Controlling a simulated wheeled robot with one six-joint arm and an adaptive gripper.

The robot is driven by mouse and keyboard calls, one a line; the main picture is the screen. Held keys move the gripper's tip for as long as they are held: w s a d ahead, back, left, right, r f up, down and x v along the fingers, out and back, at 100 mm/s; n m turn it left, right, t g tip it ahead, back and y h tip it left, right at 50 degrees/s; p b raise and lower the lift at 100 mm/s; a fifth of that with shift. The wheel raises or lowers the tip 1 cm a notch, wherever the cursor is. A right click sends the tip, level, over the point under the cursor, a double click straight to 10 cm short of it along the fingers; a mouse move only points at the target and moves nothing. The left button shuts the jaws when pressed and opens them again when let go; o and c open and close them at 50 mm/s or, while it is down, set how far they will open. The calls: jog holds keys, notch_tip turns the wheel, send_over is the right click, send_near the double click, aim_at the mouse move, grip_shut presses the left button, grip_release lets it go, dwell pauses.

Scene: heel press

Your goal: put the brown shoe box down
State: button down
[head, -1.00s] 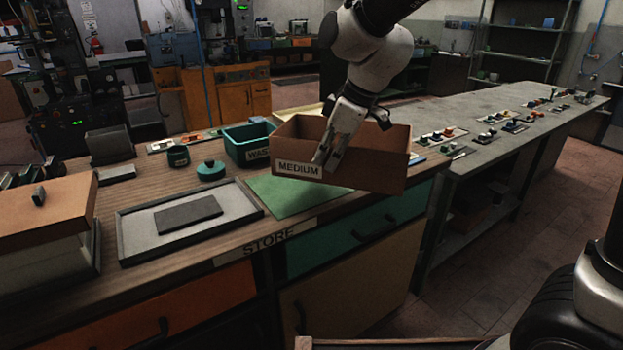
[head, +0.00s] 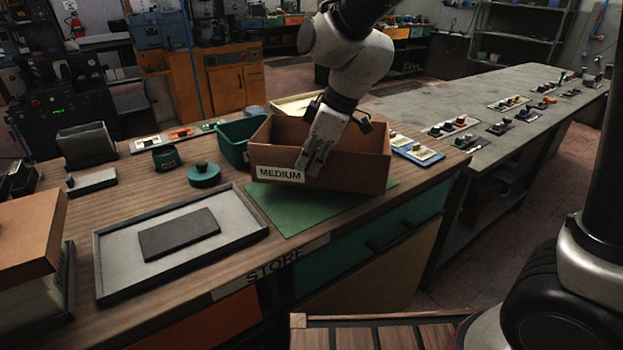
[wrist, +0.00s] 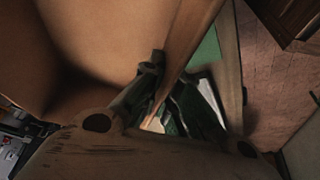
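The brown shoe box (head: 350,165) is open-topped and has a white label reading MEDIUM on its front wall. It is roughly level at the green mat (head: 268,207) on the wooden bench, covering the mat's back part. I cannot tell whether its base touches the mat. My gripper (head: 312,165) is shut on the box's front wall, beside the label. In the wrist view the box wall (wrist: 187,45) runs between my fingers (wrist: 165,95), and the inside of the box (wrist: 100,40) fills the upper left.
A green bin (head: 233,140) stands close behind the box at left. A grey tray (head: 110,262) with a dark pad, a teal lidded pot (head: 203,175) and a tan-lidded box (head: 25,235) are further left. Blue-edged cards (head: 418,150) lie right of the box.

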aim_at(307, 186)
jog(key=shift+f, duration=2.35)
jog(key=shift+f, duration=0.15)
jog(key=c, duration=1.6)
grip_release()
jog(key=shift+c, duration=0.2)
jog(key=v, duration=1.2)
jog(key=shift+d, duration=0.15)
